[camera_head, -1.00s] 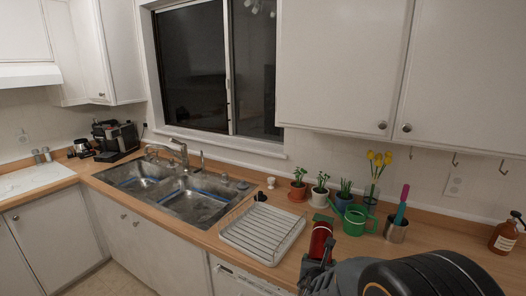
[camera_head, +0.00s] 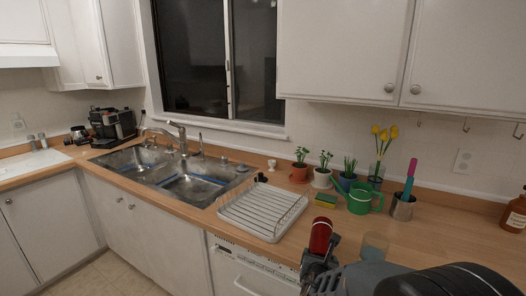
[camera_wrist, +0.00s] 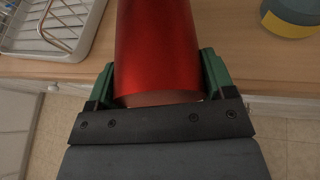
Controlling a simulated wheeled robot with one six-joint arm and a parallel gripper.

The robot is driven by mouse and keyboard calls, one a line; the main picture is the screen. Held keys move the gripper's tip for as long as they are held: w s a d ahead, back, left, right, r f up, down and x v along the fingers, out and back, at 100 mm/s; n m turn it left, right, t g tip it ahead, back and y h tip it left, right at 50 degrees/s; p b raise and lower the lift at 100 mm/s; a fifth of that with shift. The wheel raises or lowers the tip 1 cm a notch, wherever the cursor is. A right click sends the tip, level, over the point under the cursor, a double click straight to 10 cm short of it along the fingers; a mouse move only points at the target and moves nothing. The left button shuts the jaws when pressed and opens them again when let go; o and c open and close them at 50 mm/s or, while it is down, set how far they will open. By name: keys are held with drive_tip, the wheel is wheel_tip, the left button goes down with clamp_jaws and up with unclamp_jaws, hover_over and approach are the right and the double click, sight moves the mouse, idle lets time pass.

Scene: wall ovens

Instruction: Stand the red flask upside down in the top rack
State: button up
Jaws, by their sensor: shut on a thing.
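The red flask (camera_head: 320,235) is held in my gripper (camera_head: 318,262) at the front edge of the counter, to the right of the white dish rack (camera_head: 238,223). In the wrist view the flask (camera_wrist: 157,45) sits between the green fingers of my gripper (camera_wrist: 157,82), which are shut on its sides. The flask's far end runs out of the top of that view. In the head view it stands roughly upright with a slight tilt. The dish rack lies on the counter just right of the sink and looks empty. It also shows in the wrist view (camera_wrist: 45,48).
A closed dishwasher (camera_head: 245,270) is below the counter.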

drive_tip(key=shift+f+m+y+b, duration=0.25)
drive_tip(key=shift+m+y+b, duration=0.55)
drive_tip(key=shift+b, duration=2.35)
drive_tip(key=shift+m+t+b, duration=0.3)
drive_tip(key=shift+m+b, duration=0.1)
drive_tip(key=shift+b, duration=0.6)
drive_tip(key=m+y+b, duration=0.1)
drive_tip(key=b, duration=0.7)
drive_tip(key=shift+m+t, duration=0.3)
drive_tip(key=shift+m, duration=0.1)
drive_tip(key=b, duration=0.3)
drive_tip(key=shift+m, duration=0.4)
drive_tip(key=shift+y+b, duration=0.4)
drive_tip(key=shift+b, duration=0.05)
drive_tip(key=shift+r, duration=0.25)
